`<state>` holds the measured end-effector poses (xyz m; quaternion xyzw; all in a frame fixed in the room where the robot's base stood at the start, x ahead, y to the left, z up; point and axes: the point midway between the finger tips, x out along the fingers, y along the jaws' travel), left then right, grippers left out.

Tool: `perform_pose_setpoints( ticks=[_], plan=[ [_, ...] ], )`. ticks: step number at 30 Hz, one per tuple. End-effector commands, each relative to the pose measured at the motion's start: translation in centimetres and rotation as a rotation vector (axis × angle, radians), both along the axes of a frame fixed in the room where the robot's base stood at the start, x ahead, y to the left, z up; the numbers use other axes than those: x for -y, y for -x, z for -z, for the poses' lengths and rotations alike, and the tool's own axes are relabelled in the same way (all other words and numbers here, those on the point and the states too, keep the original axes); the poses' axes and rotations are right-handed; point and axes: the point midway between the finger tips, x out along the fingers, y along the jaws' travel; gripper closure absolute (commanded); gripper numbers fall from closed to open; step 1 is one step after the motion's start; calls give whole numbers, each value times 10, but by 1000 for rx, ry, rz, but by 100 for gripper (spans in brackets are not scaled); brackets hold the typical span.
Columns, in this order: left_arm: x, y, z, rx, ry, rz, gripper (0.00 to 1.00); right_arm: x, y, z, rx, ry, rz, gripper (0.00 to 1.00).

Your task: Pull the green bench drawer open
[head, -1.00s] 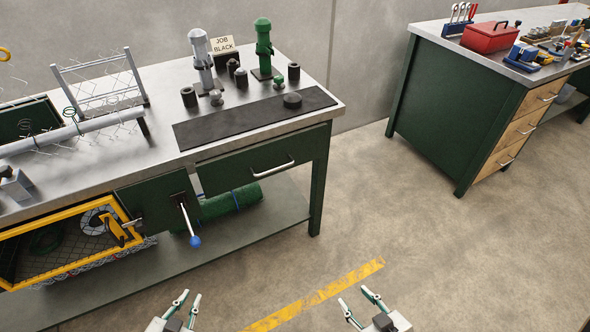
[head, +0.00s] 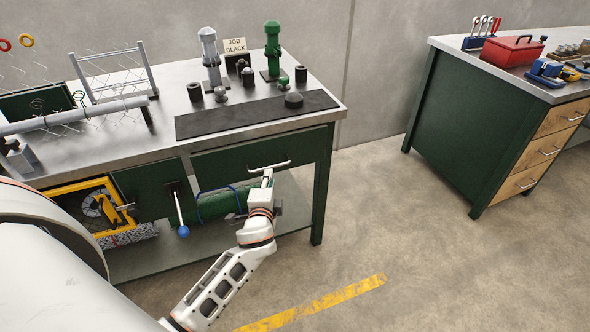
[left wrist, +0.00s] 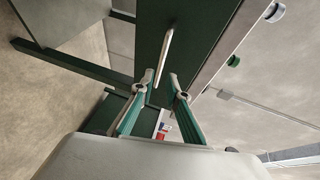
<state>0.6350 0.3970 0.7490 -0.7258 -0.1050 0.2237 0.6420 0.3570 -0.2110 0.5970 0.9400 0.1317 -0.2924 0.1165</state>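The green bench drawer (head: 225,160) is closed under the right part of the left bench, its front flush with the frame. My left gripper (head: 268,176) is right at the handle, reaching up from below. In the left wrist view the left gripper (left wrist: 160,80) has its two fingers apart, and the near end of the handle (left wrist: 167,50) lies at the gap between the fingertips. I cannot tell whether they touch. My right gripper is out of view.
A blue-knobbed lever (head: 182,222) hangs left of the drawer. A green mesh roll (head: 215,205) lies on the lower shelf. Floor on the right is clear up to the second bench (head: 455,125).

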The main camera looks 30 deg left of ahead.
Motion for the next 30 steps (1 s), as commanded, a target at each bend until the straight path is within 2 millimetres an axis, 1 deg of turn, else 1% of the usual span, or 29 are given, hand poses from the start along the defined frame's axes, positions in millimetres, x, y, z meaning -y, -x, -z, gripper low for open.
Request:
perform_pose_setpoints(
  ticks=[5,12,15,20,27,28,29,30],
  plan=[
    [-10,-17,3,1,-5,-1,85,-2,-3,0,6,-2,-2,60],
    [-25,-49,11,0,-2,-1,85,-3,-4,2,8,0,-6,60],
    [-30,-59,14,-1,-2,-1,85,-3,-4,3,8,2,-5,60],
    [-34,-66,15,-1,-1,-1,85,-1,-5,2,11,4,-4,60],
    [-34,-67,14,0,0,0,85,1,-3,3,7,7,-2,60],
    [-34,-67,14,0,0,0,87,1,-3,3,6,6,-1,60],
    [-34,-67,14,1,0,0,95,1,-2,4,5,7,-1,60],
    [-34,-67,14,0,0,0,100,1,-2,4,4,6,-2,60]
  ],
)
